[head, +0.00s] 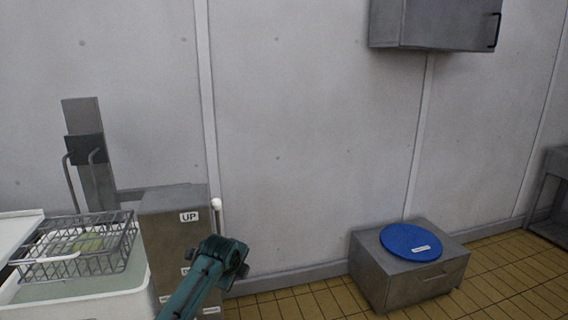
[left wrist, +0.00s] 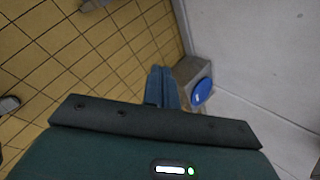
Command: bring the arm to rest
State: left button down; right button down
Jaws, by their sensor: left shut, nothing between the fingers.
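My left gripper (left wrist: 161,88) shows in the left wrist view as two blue-teal fingers side by side. They are shut with nothing between them. Beyond the fingertips are the tiled floor and a grey metal box (left wrist: 187,70) with a blue round lid (left wrist: 202,91) on it. The gripper appears clear of both. In the head view a teal arm part of mine rises from the bottom edge, left of the middle, in front of a grey cabinet marked UP (head: 165,245). The fingers cannot be made out there. My right gripper is in neither view.
A wire basket (head: 118,262) sits over a white-rimmed vat (head: 100,308) of cloudy liquid at the left of the head view. The box with the blue lid (head: 408,241) stands by the wall. A wall cabinet (head: 430,24) hangs above. Tiled floor (head: 515,275) is free at right.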

pick_arm(q)
jog(key=s+a+f+n+g, duration=0.1)
jog(key=s+f+n, duration=0.4)
jog(key=s, duration=0.6)
jog(key=s+a+f+n+g, duration=0.15)
jog(key=s+f+n, duration=0.4)
jog(key=s, duration=0.65)
jog(key=s+a+r+n, duration=0.2)
jog(key=s+n, duration=0.1)
jog(key=s, duration=0.4)
jog(key=s+a+r+n+g, duration=0.1)
jog(key=s+n, duration=0.3)
jog(key=s, duration=0.3)
jog(key=s+a+r+n, duration=0.2)
jog(key=s+n, duration=0.1)
jog(key=s, duration=0.4)
jog(key=w+d+f+t+h, duration=0.2)
jog(key=w+d+f+t, duration=0.3)
jog(key=f, duration=0.4)
jog(key=shift+w+d+f+m+t, duration=0.25)
jog(key=shift+m+t, duration=0.1)
jog(key=shift+t, duration=0.2)
jog(key=shift+h, duration=0.3)
jog(key=shift+r, duration=0.1)
